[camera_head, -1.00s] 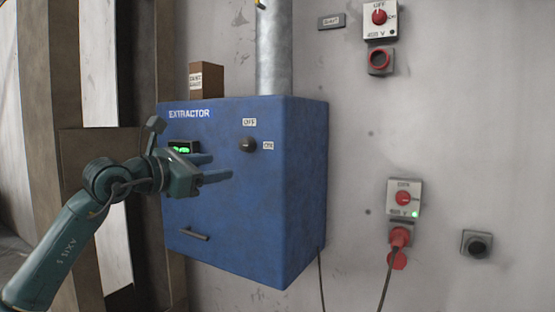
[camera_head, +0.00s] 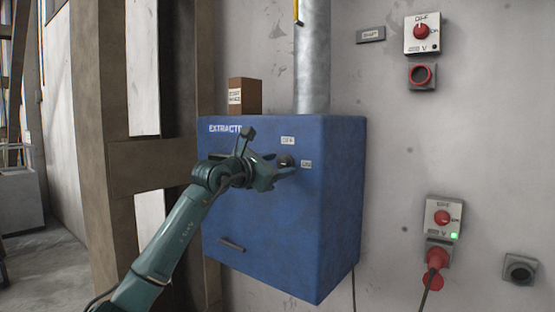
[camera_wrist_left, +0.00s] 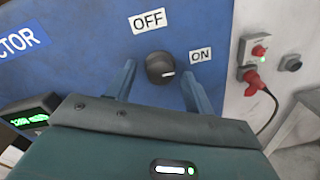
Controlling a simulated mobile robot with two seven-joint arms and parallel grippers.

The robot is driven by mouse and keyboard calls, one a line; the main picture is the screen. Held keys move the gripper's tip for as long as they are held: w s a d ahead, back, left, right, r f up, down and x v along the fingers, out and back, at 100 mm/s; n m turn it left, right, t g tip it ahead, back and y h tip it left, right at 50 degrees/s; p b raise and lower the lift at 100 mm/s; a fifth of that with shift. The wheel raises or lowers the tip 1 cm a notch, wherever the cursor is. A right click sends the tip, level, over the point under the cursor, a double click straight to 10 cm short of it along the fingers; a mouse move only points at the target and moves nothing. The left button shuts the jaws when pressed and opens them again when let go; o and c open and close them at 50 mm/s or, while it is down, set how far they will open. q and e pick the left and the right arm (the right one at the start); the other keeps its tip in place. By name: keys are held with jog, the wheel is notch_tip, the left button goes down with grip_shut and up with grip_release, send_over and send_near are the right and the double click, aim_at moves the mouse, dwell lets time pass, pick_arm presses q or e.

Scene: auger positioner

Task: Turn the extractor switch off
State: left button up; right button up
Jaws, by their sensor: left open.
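The blue extractor box (camera_head: 290,230) hangs on the wall in the head view. Its dark round switch (camera_head: 286,160) sits near the top right of the front, with an OFF label (camera_head: 287,140) above and an ON label (camera_head: 306,164) to the right. In the left wrist view the knob (camera_wrist_left: 160,68) has its white mark pointing right, towards ON. My left gripper (camera_head: 283,168) is open at the switch. In the wrist view its two fingers (camera_wrist_left: 158,85) stand on either side of the knob, apart from it. My right gripper is not in view.
A green-lit display (camera_wrist_left: 28,119) is on the box at left in the wrist view. A handle (camera_head: 231,244) is low on the box front. A brown box (camera_head: 244,95) and a metal duct (camera_head: 312,60) stand above. Red-knob switches (camera_head: 421,32) and a plugged socket (camera_head: 437,252) are on the wall at right.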

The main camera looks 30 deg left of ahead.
pick_arm(q)
jog(key=shift+w, duration=0.2)
jog(key=c, duration=1)
jog(key=shift+o, duration=0.2)
